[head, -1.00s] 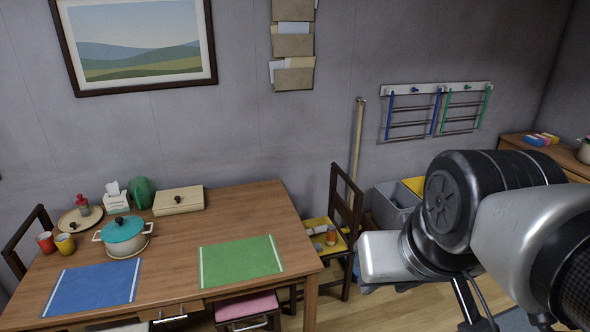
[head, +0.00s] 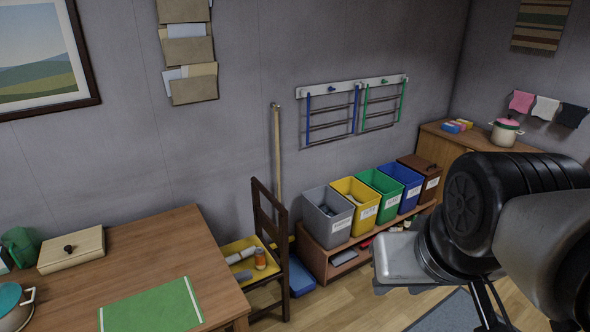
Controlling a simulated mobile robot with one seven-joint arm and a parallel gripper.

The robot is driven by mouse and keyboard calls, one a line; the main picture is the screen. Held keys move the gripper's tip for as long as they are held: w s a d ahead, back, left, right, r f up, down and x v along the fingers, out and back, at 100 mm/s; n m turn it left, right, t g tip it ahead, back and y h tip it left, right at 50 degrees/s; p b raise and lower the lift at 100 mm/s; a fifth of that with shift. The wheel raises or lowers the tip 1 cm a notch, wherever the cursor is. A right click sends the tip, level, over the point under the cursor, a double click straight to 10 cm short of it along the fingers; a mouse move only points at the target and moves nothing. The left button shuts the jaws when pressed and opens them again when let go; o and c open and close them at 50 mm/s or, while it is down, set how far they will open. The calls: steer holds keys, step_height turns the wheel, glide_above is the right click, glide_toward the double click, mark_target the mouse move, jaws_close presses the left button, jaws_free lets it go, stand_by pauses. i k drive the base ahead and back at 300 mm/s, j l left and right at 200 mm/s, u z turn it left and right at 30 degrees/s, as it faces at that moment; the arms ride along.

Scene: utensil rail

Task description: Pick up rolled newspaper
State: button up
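A pale roll that looks like the rolled newspaper (head: 241,255) lies in a yellow tray (head: 233,246) on the seat of the dark wooden chair (head: 266,216). An orange jar with a pale lid (head: 260,260) stands at its right end, and a grey item (head: 243,275) lies in front of it. The table corner and chair frame hide part of the tray. My gripper (head: 397,290) is at the right, well apart from the chair and in front of the bins. Only a little of its fingers shows below the silver wrist, so its opening is unclear.
The table (head: 90,303) with a green mat (head: 152,305) is at the left. A low shelf (head: 313,258) holds grey, yellow, green, blue and brown bins. A broom-like pole (head: 277,160) leans on the wall behind the chair. Bare floor (head: 330,300) lies between chair and arm.

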mark_target(235, 257)
steer(key=i+l+z, duration=0.25)
steer(key=z, duration=0.2)
steer(key=i+l+z, duration=0.15)
steer(key=i+z, duration=0.5)
steer(key=z, duration=0.3)
steer(key=i+u, duration=0.65)
steer(key=u, duration=0.15)
steer(key=i+l+u, duration=0.25)
steer(key=u, duration=0.2)
steer(key=i+j+u, duration=0.15)
steer(key=u, duration=0.25)
steer(key=i+u, duration=0.45)
steer(key=u, duration=0.3)
steer(key=i+u, duration=0.25)
steer(key=u, duration=0.15)
steer(key=i+l+u, duration=0.15)
steer(key=i+u, duration=0.3)
steer(key=i, duration=0.1)
